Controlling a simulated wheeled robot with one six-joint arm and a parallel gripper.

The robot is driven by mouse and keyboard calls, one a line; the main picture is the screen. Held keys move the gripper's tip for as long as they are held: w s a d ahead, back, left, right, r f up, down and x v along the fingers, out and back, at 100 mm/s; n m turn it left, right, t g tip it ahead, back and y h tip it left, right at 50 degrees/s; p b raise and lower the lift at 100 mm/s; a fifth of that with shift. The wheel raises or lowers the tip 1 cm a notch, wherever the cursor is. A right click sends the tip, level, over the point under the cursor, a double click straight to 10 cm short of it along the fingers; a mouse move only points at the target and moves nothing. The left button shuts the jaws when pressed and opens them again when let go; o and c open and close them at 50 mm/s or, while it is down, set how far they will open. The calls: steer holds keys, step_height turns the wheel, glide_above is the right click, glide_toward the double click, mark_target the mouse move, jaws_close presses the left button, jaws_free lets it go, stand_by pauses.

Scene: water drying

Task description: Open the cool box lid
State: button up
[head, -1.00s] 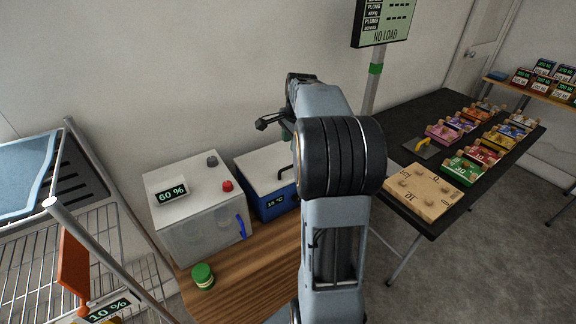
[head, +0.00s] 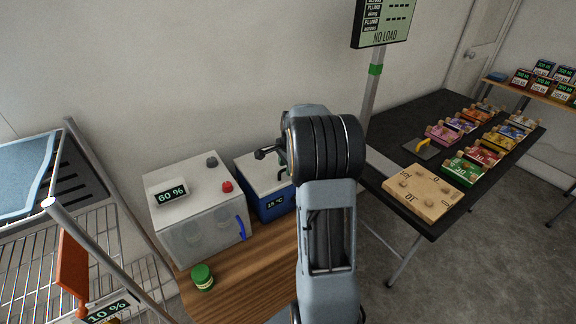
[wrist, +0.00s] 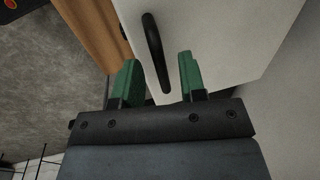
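The cool box (head: 270,206) is blue with a white lid (head: 257,172), and its display reads 15 °C. The lid looks shut in the head view. In the wrist view the white lid (wrist: 225,40) carries a black arched handle (wrist: 154,48). My gripper (wrist: 158,62) is open, with one green finger on each side of the handle's near part. Whether either finger touches the handle I cannot tell. In the head view my arm hides the handle and most of the gripper.
A white humidity box (head: 185,215) marked 60 % stands left of the cool box on the wooden table (head: 250,275). A green-lidded jar (head: 202,277) is in front. A wire rack (head: 60,245) is at left. A black table (head: 395,150) with coloured blocks is at right.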

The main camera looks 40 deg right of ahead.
steer(key=shift+c, duration=0.5)
jaws_close()
steer(key=shift+r, duration=0.1)
